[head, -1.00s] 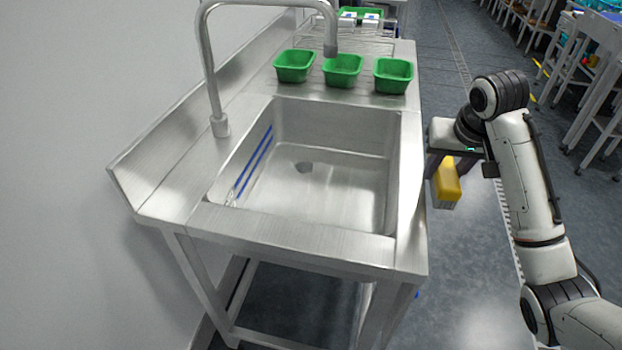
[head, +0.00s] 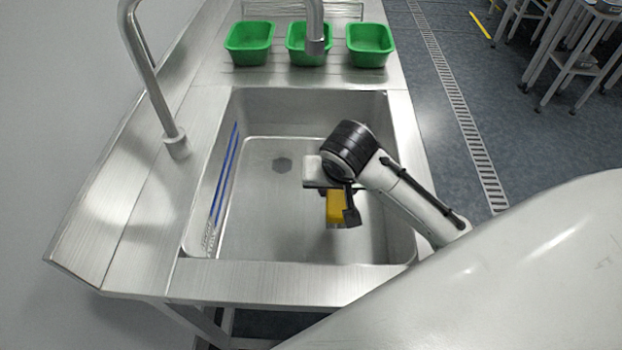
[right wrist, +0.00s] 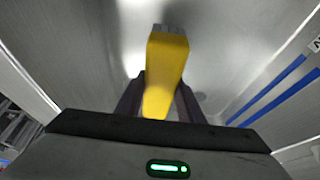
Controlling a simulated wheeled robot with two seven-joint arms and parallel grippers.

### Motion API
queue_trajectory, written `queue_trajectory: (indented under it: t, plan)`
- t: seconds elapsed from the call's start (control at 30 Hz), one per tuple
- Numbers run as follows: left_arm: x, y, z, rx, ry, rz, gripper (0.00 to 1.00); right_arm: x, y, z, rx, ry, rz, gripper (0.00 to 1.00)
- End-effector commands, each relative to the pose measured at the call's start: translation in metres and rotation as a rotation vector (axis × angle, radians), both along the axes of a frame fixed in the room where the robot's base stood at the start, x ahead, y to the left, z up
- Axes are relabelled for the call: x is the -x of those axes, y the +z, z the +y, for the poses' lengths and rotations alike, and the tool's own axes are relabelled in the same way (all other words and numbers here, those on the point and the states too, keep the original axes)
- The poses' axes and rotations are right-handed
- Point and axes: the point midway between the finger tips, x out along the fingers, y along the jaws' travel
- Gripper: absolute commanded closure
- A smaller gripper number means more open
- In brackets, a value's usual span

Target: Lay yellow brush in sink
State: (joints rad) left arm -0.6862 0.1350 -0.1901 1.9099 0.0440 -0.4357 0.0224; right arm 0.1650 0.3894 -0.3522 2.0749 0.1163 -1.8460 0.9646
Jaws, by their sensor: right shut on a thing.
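The yellow brush (head: 336,208) is held by my right gripper (head: 342,210), which is over the right part of the steel sink (head: 260,215). In the right wrist view the brush (right wrist: 166,62) sits between the two dark fingers (right wrist: 158,98), with its pale bristle end pointing away. The sink basin shows behind it. I cannot tell whether the brush touches the sink floor. My left gripper is not in view.
A curved faucet (head: 150,80) stands at the left rim. Green bins (head: 249,42) stand on the counter behind. The sink's left and middle floor is clear.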

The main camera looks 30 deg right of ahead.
Motion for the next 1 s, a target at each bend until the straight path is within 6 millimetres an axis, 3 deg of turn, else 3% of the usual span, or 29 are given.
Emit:
queue_trajectory:
  t: [0.2,0.57,0.97,1.0]
  plan:
    - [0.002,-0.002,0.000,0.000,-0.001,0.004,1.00,0.001,-0.041,-0.001,0.003,0.000,0.003,0.95]
    - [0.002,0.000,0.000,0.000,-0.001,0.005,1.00,0.001,-0.082,-0.001,0.002,0.001,0.004,0.95]
    - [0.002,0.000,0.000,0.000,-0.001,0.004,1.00,0.000,-0.089,-0.001,0.001,0.001,0.001,0.95]
    - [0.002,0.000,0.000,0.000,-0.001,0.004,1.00,0.000,-0.089,-0.001,0.002,0.000,0.001,0.59]
